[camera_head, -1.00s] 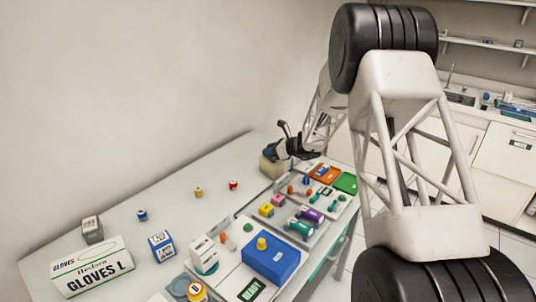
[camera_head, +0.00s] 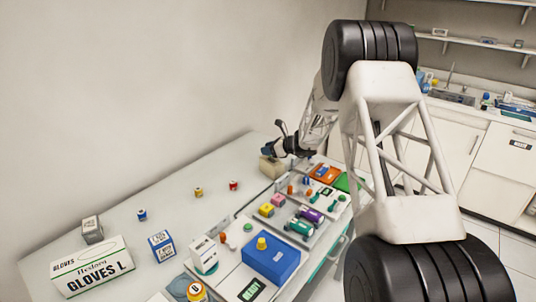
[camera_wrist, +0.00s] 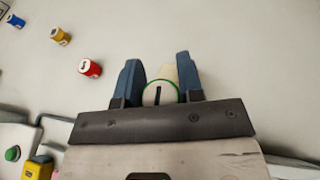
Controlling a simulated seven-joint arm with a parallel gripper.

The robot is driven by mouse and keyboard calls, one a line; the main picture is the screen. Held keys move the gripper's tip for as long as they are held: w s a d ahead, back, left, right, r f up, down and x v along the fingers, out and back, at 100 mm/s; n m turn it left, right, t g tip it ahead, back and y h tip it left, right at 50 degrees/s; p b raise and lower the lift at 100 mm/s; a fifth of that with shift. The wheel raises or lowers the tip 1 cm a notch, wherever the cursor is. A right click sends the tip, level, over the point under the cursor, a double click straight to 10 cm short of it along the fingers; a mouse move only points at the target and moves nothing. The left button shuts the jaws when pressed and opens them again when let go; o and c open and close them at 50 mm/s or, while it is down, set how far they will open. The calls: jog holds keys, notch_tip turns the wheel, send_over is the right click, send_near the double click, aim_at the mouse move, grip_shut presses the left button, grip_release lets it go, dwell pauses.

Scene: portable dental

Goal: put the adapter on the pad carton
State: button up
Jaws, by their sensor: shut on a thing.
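My gripper (camera_head: 269,150) is at the far end of the bench, just above a beige block (camera_head: 271,168) that looks like the pad carton. In the wrist view, my gripper (camera_wrist: 157,65) has its two blue fingers closed on a round piece, apparently the adapter (camera_wrist: 158,94), with a white face, green rim and dark slot mark. A cream shape (camera_wrist: 168,72) shows beyond it between the fingers; I cannot tell whether it belongs to the carton. The adapter is hidden in the head view, and I cannot tell whether it touches the block.
A red-sided cap (camera_head: 233,185), a yellow one (camera_head: 198,191) and a blue one (camera_head: 142,214) stand apart on the bench. A tray (camera_head: 318,238) of several coloured parts lies in front. A glove box (camera_head: 92,267) stands at near left.

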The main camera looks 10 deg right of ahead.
jog(key=shift+f, duration=1.1)
jog(key=shift+f, duration=0.15)
jog(key=o, duration=1)
jog(key=shift+d+r, duration=0.1)
jog(key=shift+r, duration=0.1)
jog(key=v, duration=1.1)
jog(key=shift+s+d+r, duration=0.2)
jog(key=shift+s+d, duration=0.05)
